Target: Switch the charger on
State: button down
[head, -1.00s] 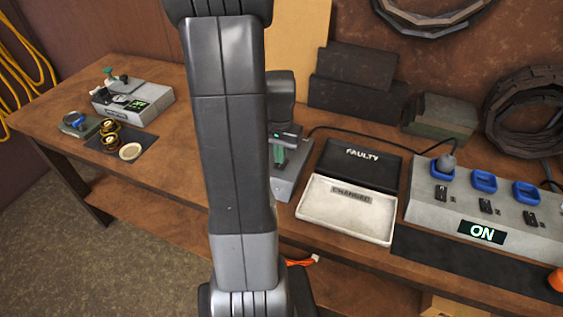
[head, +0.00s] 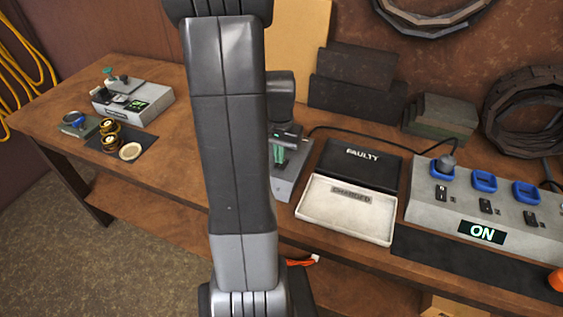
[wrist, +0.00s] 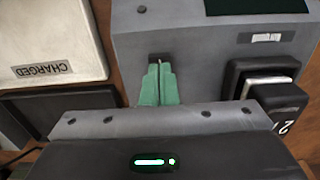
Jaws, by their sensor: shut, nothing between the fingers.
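The charger (wrist: 180,35) is a grey box with a dark, blank-looking display (wrist: 255,5), cut by the top edge in the wrist view. A small slot with a pale slider (wrist: 266,37) sits on its face; its setting is unclear. A black battery (wrist: 275,95) marked "2" sits at its right side. My gripper (wrist: 158,68) has green fingers, shut and empty, over the charger's face, left of the slider and apart from it. In the head view my arm hides much of the charger (head: 287,186); the green fingers (head: 278,153) show above it.
A tray marked CHARGED (head: 330,219) and a black one marked FAULTY (head: 357,166) lie right of the charger. A grey socket strip (head: 425,207) with blue sockets reads ON and holds a grey plug (head: 446,163). A black cable (head: 345,131) runs behind the trays.

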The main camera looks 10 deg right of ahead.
aim_at(280, 166)
jog(key=shift+f+b, duration=0.75)
jog(key=shift+f, duration=0.15)
dwell(0.3)
jog(key=shift+r, duration=0.1)
jog(key=shift+r+p, duration=2.8)
jog(key=shift+r, duration=0.7)
jog(key=shift+f, duration=0.2)
notch_tip(280, 166, down, 7)
jog(key=b, duration=0.5)
jog(key=shift+b, duration=0.35)
jog(key=shift+r, duration=0.2)
jog(key=shift+r, duration=0.1)
